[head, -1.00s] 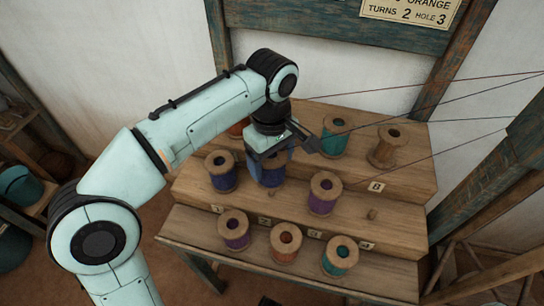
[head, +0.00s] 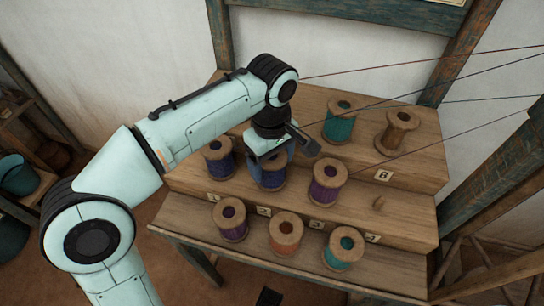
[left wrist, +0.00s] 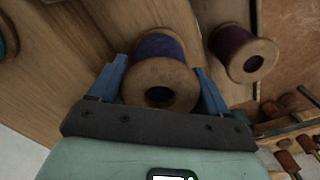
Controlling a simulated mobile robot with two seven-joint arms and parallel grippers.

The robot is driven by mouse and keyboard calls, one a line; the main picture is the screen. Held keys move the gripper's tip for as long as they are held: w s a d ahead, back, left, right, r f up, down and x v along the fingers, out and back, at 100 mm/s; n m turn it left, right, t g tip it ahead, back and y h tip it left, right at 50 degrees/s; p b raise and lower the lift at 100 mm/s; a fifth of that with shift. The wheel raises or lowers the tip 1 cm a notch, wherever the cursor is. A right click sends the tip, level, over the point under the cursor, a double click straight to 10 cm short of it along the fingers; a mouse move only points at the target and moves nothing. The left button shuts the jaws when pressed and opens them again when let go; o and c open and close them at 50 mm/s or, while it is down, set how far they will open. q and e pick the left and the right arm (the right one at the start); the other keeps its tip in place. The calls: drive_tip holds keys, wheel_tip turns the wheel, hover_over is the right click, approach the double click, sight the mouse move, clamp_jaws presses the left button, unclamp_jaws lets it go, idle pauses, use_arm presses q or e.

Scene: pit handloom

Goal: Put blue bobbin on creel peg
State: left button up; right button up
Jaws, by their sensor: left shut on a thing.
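A blue bobbin (head: 268,180) with wooden flanges is at the middle step of the wooden creel (head: 405,220), between another blue bobbin (head: 218,160) and a purple bobbin (head: 327,182). My left gripper (head: 270,156) is over it from above and shut on it. In the left wrist view the held bobbin (left wrist: 160,47) is between the blue fingers, its flange hole facing the camera. Whether its base touches the step cannot be told. A bare creel peg (head: 378,203) stands on the middle step, right of the purple bobbin. My right gripper is not in view.
The front step holds a purple (head: 230,218), an orange (head: 286,233) and a teal bobbin (head: 343,247). The back step has a teal bobbin (head: 339,122) and a bare wooden one (head: 396,132). Threads (head: 430,90) stretch across the upper right. A card marked 8 (head: 383,176) is near the bare peg.

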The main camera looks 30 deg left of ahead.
use_arm(q)
drive_tip(key=shift+f, duration=0.2)
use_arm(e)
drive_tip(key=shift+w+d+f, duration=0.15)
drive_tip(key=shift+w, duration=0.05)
use_arm(q)
drive_tip(key=o, duration=1.1)
drive_tip(key=shift+r+p, duration=1.2)
drive_tip(key=shift+p, duration=0.05)
wheel_tip(320, 180, up, 5)
drive_tip(key=p, duration=0.5)
drive_tip(key=shift+f, duration=0.2)
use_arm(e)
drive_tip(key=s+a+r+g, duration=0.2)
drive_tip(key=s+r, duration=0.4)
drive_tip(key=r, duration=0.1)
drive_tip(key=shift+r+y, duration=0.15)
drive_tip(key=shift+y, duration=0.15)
